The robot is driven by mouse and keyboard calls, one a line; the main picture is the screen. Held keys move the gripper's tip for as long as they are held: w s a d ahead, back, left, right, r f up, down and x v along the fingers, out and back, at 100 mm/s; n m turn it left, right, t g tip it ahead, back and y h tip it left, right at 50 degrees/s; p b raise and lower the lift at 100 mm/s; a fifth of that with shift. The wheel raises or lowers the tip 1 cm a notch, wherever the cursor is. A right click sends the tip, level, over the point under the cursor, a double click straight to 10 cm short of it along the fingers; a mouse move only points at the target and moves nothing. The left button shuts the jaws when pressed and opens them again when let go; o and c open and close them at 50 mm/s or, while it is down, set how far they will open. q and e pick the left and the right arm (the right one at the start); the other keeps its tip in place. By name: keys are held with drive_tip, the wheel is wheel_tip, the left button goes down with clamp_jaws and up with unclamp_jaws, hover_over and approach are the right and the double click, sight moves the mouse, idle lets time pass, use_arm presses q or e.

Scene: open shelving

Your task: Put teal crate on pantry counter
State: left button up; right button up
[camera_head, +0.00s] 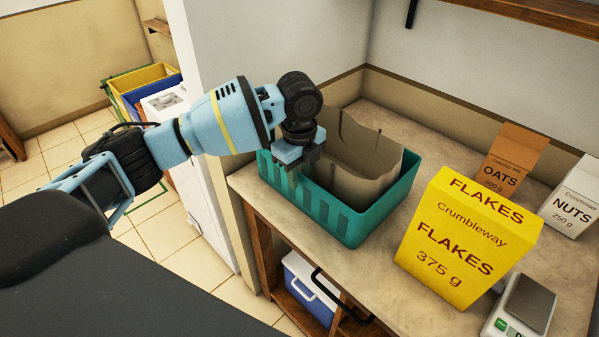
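The teal crate (345,222) is on the pantry counter (375,285), near its left end, with a brown paper bag (362,160) standing inside it. My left gripper (292,172) is at the crate's left rim, pointing down. Its fingers are small and partly hidden by its own body and the rim, so I cannot tell whether they are closed on the rim. My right gripper is out of view.
A yellow flakes box (462,232), an oats box (511,160), a nuts box (574,200) and a scale (522,305) stand right of the crate. A blue-and-white cooler (308,290) sits below the counter. A wall end (215,80) rises behind my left arm.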

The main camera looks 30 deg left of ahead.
use_arm(q)
drive_tip(key=shift+r, duration=0.1)
wheel_tip(320, 180, up, 12)
idle(0.5)
idle(0.4)
